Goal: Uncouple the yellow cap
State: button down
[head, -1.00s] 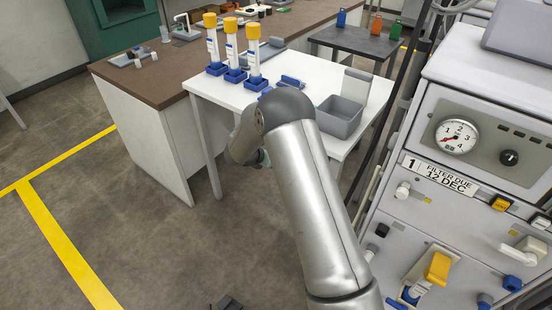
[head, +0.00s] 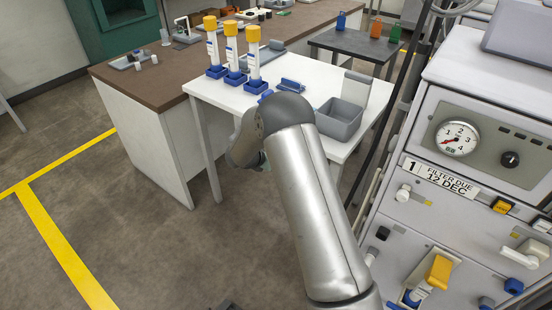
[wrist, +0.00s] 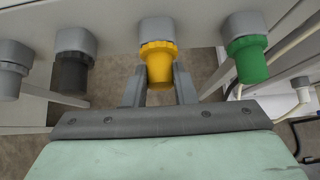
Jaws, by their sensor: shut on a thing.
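The yellow cap (wrist: 159,66) is in the wrist view, top middle. It has a ribbed collar and hangs below a grey fitting (wrist: 155,30) on a pale panel, touching the fitting with no gap that I can see. My gripper (wrist: 160,88) is below it, with one grey finger on each side, shut on the cap's lower part. In the head view my own arm hides the gripper and this cap cannot be made out.
A dark cap (wrist: 72,70) is left of the yellow one and a green cap (wrist: 248,60) is right, both on the same panel. Pale tubing hangs at far right. In the head view, a white table (head: 213,92) holds yellow-topped cylinders (head: 232,50) and a grey bin (head: 340,120).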

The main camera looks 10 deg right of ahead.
jog(key=shift+s+a, duration=0.1)
jog(key=shift+a, duration=0.05)
jog(key=shift+s+a, duration=0.45)
jog(key=shift+a, duration=0.15)
jog(key=shift+s+a+b, duration=0.8)
jog(key=shift+s+a, duration=0.65)
jog(key=shift+a, duration=0.25)
